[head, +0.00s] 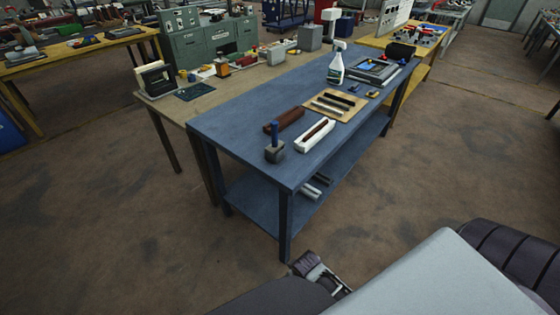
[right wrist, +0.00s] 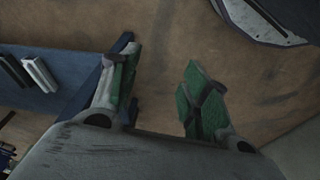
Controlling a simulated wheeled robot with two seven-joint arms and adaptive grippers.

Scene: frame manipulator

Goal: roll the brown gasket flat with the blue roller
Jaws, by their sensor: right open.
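A tool with an upright blue handle and a grey block-like lower end, which looks like the blue roller (head: 275,142), stands near the blue table's front-left edge. A dark brown strip (head: 318,130) lies on a white holder (head: 304,148) to its right. A larger brown bar (head: 284,120) lies behind them; I cannot tell for certain which is the gasket. My right gripper (right wrist: 158,65) has green-padded fingers spread apart with nothing between them. It is over the floor beside the table, below the tabletop, well away from the roller. My left gripper does not show.
The blue table (head: 240,125) also holds a tan board (head: 350,100) with dark strips, a spray bottle (head: 336,68) and a grey tray (head: 372,70). Its lower shelf (head: 270,205) carries light and dark bars. A table leg (head: 286,232) stands close to my gripper. Floor at left is clear.

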